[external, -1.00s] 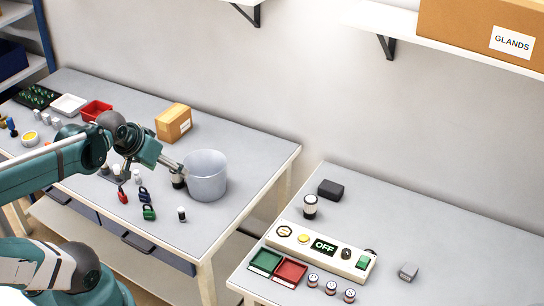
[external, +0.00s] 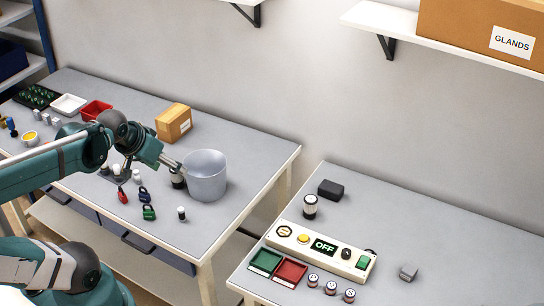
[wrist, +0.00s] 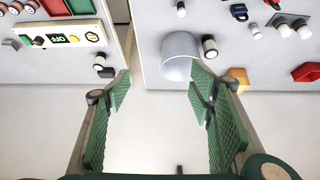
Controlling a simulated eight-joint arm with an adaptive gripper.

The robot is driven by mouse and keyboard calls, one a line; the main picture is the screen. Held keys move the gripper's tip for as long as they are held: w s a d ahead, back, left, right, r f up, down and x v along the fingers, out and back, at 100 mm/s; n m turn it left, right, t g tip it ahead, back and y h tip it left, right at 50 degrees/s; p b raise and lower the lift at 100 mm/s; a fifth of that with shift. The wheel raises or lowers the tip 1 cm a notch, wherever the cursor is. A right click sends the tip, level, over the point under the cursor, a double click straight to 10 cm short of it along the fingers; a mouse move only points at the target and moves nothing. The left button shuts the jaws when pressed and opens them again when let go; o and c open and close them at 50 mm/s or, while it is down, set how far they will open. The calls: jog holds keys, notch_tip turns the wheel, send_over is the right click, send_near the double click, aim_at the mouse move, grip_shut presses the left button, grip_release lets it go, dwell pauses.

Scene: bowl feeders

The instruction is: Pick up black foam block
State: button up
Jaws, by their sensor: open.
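The black foam block (external: 331,189) lies on the right table, toward the back, behind a white-and-black cylinder. In the wrist view a dark block (wrist: 107,72) shows next to the left table edge, partly beside the left finger. My gripper (external: 177,165) is above the left table by the grey bucket, well to the left of the block. In the wrist view its green-padded fingers (wrist: 160,82) are spread wide with nothing between them.
The grey bucket (external: 205,176) stands near the left table's right edge. A gap separates the two tables. The white-and-black cylinder (external: 310,207) and a control panel (external: 319,248) sit near the block. Padlocks (external: 148,212) and a cardboard box (external: 173,122) are on the left table.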

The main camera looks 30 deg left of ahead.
jog(key=w+d+r+m+g, duration=0.1)
jog(key=w+d+r+m, duration=0.15)
jog(key=w, duration=0.55)
jog(key=w+d+r+m+g, duration=0.1)
jog(key=w+d+r+m, duration=0.15)
jog(key=w, duration=0.55)
jog(key=m+g, duration=0.5)
jog(key=m, duration=0.8)
send_over(331, 186)
notch_tip(331, 186, down, 31)
jog(key=shift+s+a+r, duration=0.1)
jog(key=shift+s+a, duration=0.05)
jog(key=shift+d+f, duration=0.2)
jog(key=shift+f, duration=0.25)
jog(key=shift+f, duration=0.1)
